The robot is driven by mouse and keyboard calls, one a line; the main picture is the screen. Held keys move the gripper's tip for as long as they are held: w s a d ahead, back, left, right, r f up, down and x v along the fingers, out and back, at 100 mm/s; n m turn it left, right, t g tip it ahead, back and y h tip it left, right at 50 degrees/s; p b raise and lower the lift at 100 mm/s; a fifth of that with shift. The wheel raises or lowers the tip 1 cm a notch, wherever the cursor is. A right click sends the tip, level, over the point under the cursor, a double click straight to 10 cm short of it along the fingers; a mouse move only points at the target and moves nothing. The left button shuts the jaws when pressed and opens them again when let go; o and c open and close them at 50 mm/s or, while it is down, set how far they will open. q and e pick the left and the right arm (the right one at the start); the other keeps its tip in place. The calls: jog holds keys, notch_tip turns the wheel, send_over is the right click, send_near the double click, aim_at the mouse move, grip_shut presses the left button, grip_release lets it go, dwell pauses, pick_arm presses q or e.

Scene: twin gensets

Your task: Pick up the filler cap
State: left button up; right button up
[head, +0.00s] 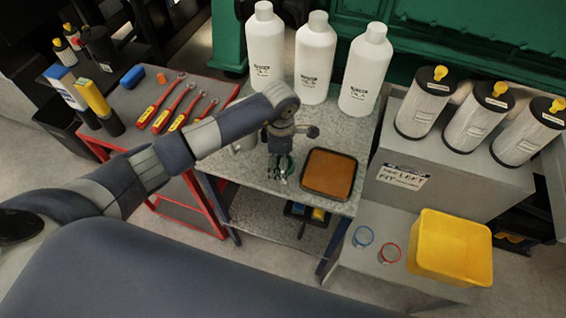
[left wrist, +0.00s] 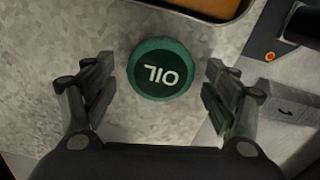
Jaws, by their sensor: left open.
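The filler cap (left wrist: 160,68) is a round dark green cap with a lighter green rim and the word OIL on top. In the left wrist view it lies on the grey speckled table top, between and a little beyond my open fingers. My left gripper (left wrist: 158,92) is open and empty, with a gap on both sides of the cap. In the head view my left gripper (head: 281,178) points down over the small table, and the cap is mostly hidden behind it. My right gripper is not in view.
A black tray with an orange-brown bottom (head: 330,174) lies right of the gripper. Three white bottles (head: 313,60) stand behind. A red-framed table (head: 150,95) with tools is at the left. A yellow bin (head: 452,247) and several filters stand at the right.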

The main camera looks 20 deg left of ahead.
pick_arm(q)
jog(key=c, duration=1.3)
jog(key=shift+r, duration=0.1)
